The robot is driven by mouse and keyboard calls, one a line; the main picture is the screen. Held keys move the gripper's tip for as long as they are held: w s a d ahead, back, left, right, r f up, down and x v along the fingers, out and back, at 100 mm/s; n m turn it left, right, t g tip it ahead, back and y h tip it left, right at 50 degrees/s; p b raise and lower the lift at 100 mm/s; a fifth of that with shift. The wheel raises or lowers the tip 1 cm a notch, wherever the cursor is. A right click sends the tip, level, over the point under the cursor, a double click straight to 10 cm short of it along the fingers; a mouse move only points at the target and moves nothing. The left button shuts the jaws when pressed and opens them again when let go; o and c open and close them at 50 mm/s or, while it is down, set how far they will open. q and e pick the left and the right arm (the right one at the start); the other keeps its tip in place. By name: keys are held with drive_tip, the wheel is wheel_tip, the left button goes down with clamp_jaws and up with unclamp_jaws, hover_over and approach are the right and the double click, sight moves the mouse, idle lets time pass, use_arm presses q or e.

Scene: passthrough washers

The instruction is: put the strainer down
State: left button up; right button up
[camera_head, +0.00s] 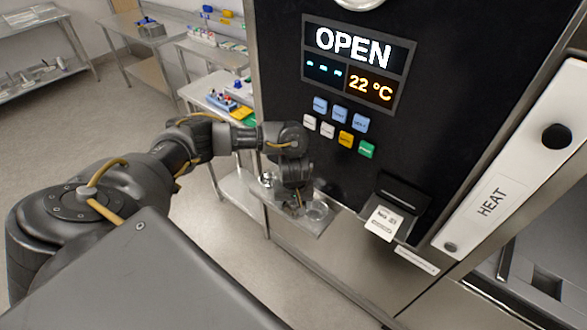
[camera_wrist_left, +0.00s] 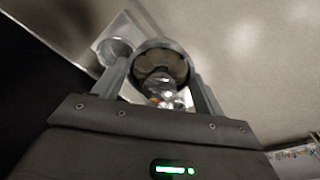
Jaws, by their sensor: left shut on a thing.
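My left gripper (camera_head: 297,203) is low over the small metal shelf (camera_head: 312,230) on the front of the black machine. In the left wrist view the fingers of my left gripper (camera_wrist_left: 160,82) are shut on a round thing with a grey rim and dark inside, which I take as the strainer (camera_wrist_left: 162,62). In the head view the gripper hides most of it. I cannot tell whether it touches the shelf. My right gripper is not in view.
The machine's panel (camera_head: 352,60) reads OPEN and 22 °C. A white HEAT handle (camera_head: 510,160) is at the right. Steel tables with small items stand behind left.

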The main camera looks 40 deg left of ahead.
use_arm(q)
drive_tip(key=w+a+f+b, duration=0.2)
drive_tip(key=w+f+b, duration=0.1)
drive_tip(key=w+a+f+b, duration=0.2)
drive_tip(key=w+f+b, duration=0.1)
drive_tip(key=b, duration=0.1)
drive_tip(key=w+a+f+b, duration=0.2)
drive_tip(key=w+f+b, duration=0.1)
drive_tip(key=shift+w+a+b, duration=0.3)
drive_tip(key=shift+w+b, duration=0.1)
drive_tip(key=shift+w, duration=0.15)
wheel_tip(320, 180, down, 3)
drive_tip(key=shift+w+a+r+b, duration=0.1)
drive_tip(key=shift+a+b, duration=0.05)
drive_tip(key=shift+b, duration=0.95)
drive_tip(key=shift+w+f, duration=0.1)
drive_tip(key=shift+f, duration=0.35)
drive_tip(key=shift+r, duration=0.1)
